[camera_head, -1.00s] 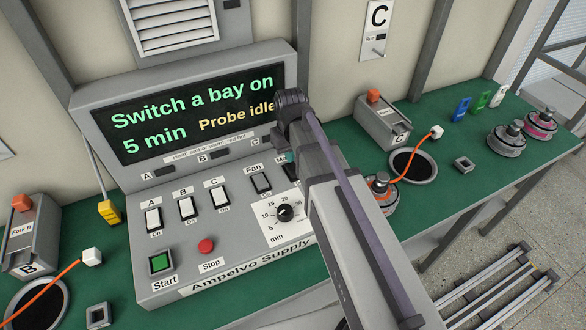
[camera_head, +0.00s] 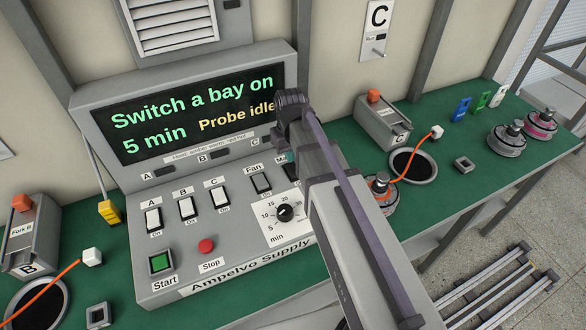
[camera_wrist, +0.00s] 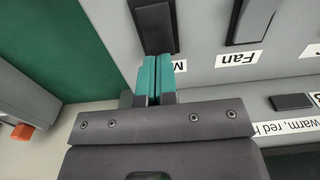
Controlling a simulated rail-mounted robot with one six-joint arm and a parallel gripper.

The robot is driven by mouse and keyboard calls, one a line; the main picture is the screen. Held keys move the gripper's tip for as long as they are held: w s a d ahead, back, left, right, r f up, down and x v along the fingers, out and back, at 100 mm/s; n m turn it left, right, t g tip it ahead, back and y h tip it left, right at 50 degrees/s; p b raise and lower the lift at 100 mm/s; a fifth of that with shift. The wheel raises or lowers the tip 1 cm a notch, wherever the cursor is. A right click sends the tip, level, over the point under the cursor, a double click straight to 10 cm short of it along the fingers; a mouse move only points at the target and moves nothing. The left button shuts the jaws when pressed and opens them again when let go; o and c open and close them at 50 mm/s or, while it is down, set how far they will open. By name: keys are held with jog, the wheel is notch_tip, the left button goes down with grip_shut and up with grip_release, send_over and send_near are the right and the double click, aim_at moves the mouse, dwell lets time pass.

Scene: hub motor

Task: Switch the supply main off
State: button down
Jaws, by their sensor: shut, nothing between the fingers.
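The Ampelvo Supply panel (camera_head: 185,245) stands on the green bench. Its main switch (camera_wrist: 154,25) is a dark rocker; in the wrist view it is upside down, with its label mostly covered by my fingers. In the head view only a sliver of the main switch (camera_head: 291,170) shows beside my arm. My gripper (camera_wrist: 156,60) is shut and empty, its teal fingertips at the label end of the main switch. I cannot tell whether they touch it. The display reads "Switch a bay on", "5 min", "Probe idle".
White bay switches A (camera_head: 153,219), B (camera_head: 187,207) and C (camera_head: 219,197) are left of the fan switch. The timer dial (camera_head: 285,212), red stop button (camera_head: 206,246) and green start button (camera_head: 159,262) sit below. My arm covers the panel's right side.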

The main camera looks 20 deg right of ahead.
aim_at(291, 166)
jog(key=shift+f+b, duration=1.3)
dwell(0.6)
notch_tip(291, 166, up, 7)
jog(key=p, duration=0.7)
jog(key=shift+r, duration=0.15)
jog(key=shift+s, duration=0.2)
jog(key=s+m, duration=0.1)
jog(key=s, duration=1)
jog(key=shift+m, duration=0.4)
jog(key=shift+s, duration=0.15)
